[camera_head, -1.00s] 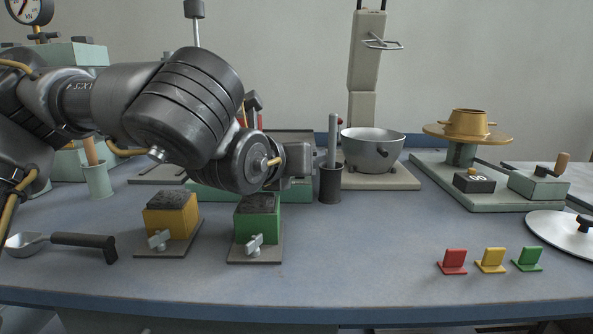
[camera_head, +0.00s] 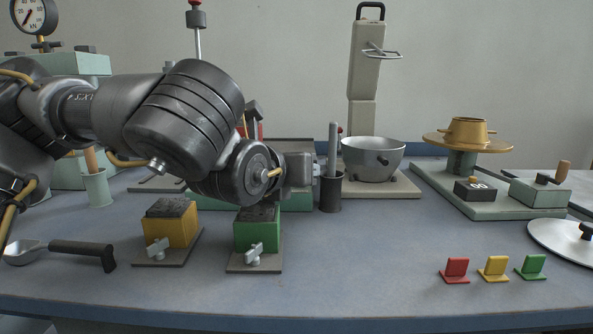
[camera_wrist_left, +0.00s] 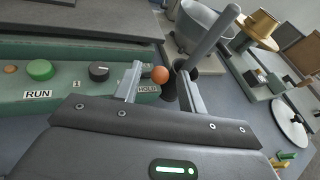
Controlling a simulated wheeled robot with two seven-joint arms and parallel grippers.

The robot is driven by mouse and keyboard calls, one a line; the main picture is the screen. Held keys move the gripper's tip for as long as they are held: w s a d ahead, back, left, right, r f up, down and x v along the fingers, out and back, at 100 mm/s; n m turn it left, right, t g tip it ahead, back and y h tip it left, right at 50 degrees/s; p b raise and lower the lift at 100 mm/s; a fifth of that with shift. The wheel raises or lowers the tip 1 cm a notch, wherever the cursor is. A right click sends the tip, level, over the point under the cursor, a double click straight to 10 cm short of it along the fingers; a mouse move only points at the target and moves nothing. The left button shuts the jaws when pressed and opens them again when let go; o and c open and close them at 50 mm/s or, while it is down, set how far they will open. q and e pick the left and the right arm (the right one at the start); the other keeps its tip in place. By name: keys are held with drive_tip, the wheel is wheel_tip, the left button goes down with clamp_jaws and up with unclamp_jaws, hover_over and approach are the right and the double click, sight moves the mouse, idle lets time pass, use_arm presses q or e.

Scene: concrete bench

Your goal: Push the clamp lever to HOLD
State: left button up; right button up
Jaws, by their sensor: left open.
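In the left wrist view, an orange ball knob (camera_wrist_left: 160,74), likely the clamp lever's end, shows between the fingers of my left gripper (camera_wrist_left: 163,80). The lever's shaft is not clearly visible. A white HOLD label (camera_wrist_left: 148,88) lies just below the knob on the green panel (camera_wrist_left: 60,105). The gripper is open, with one finger on each side of the knob; I cannot tell whether either touches it. In the head view, my left gripper (camera_head: 317,168) is over the right end of the green panel (camera_head: 297,202), and my arm hides most of the panel and the lever.
A dark cup (camera_head: 331,194) holding a grey rod stands close right of the gripper, with a grey pot (camera_head: 373,160) behind. Green (camera_head: 257,235) and yellow (camera_head: 170,230) blocks stand in front. The bench right of the green block is clear up to the small coloured tags (camera_head: 494,269).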

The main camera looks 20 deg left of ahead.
use_arm(q)
drive_tip(key=shift+s, duration=0.1)
drive_tip(key=v, duration=1)
drive_tip(key=shift+s, duration=0.3)
drive_tip(key=shift+r, duration=0.1)
